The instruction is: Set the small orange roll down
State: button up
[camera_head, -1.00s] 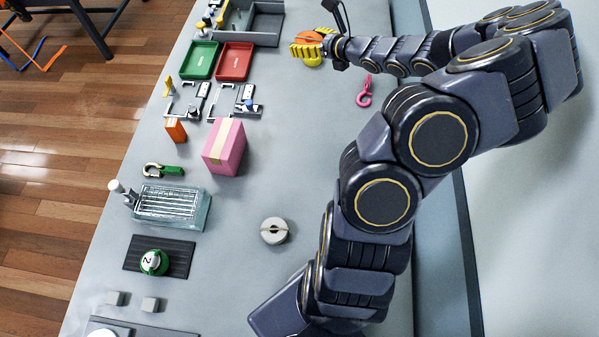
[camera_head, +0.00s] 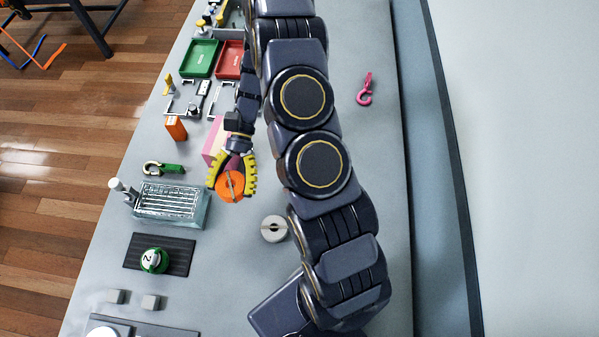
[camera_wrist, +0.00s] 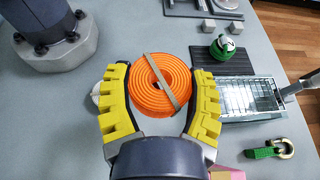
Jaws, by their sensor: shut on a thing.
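The small orange roll (camera_head: 230,186) is a coiled strap with a light band across it. My gripper (camera_head: 232,182) has its yellow fingers shut on the two sides of the roll. The wrist view also shows the roll (camera_wrist: 160,84) between the fingers, its coiled face towards the camera. The roll is over the middle of the grey table (camera_head: 240,285), left of a pale grey roll. How high it is above the table, I cannot tell.
The pale grey roll (camera_head: 274,229) lies close by on the right. A pink box (camera_head: 212,147) is behind my gripper. Bare table lies in front.

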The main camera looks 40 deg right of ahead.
jog(key=s+d+n+g+h, duration=0.4)
jog(key=s+d+n+h, duration=0.45)
jog(key=n+h, duration=0.7)
jog(key=w+d+r+n+t+h, duration=0.7)
jog(key=r+n+t+h, duration=0.2)
jog(key=n+t, duration=0.2)
jog(key=shift+y, duration=0.25)
jog(key=f, duration=2.1)
jog(key=shift+w+d, duration=0.15)
jog(key=shift+w, duration=0.1)
jog(key=o, duration=1.1)
